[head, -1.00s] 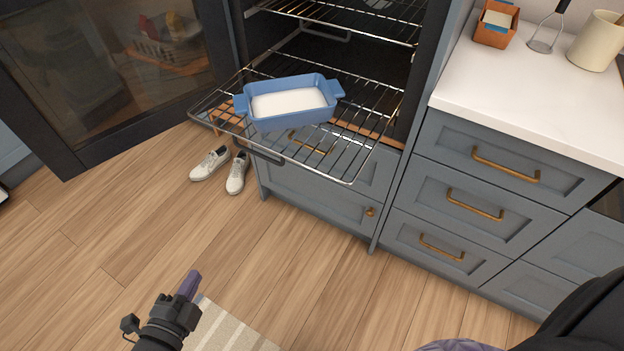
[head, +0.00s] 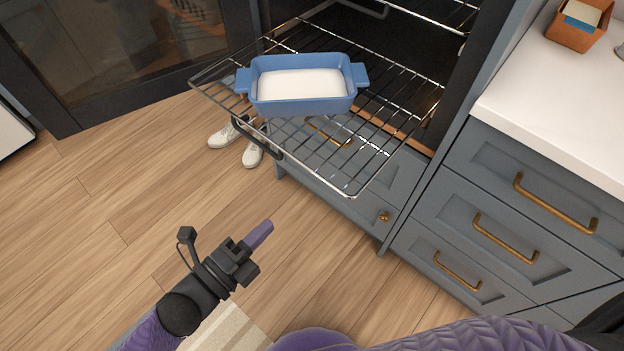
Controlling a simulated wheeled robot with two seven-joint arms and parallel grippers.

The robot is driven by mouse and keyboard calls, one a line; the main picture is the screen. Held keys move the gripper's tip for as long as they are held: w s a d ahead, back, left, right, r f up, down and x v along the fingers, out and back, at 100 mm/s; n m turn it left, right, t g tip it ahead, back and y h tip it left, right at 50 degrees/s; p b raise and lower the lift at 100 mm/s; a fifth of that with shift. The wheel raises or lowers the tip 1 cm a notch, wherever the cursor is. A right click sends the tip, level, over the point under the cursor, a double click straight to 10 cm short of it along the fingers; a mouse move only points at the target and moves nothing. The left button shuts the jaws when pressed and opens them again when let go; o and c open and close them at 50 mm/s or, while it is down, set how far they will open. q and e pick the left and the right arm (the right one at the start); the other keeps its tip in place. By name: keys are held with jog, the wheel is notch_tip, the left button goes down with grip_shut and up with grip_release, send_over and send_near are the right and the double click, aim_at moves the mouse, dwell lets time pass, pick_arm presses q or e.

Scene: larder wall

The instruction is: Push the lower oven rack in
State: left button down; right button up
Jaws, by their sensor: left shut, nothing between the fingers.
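The lower oven rack (head: 368,171) is pulled far out of the oven, level, with a dark handle (head: 256,139) at its front edge. A blue baking dish (head: 304,106) with white contents sits on the rack. My left gripper (head: 262,232) is shut and empty, below and in front of the rack, apart from it. Its purple fingers point up and to the right, toward the rack. My right gripper is not in view.
The open oven door (head: 130,50) stands at the left. White shoes (head: 250,147) sit on the floor under the rack. Grey drawers (head: 490,215) and a white counter (head: 560,110) are at the right. Open wood floor lies at the left.

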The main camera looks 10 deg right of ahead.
pick_arm(q)
jog(key=b+x, duration=0.3)
jog(key=x, duration=0.8)
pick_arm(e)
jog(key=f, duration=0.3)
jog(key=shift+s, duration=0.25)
pick_arm(q)
jog(key=shift+w+d, duration=0.1)
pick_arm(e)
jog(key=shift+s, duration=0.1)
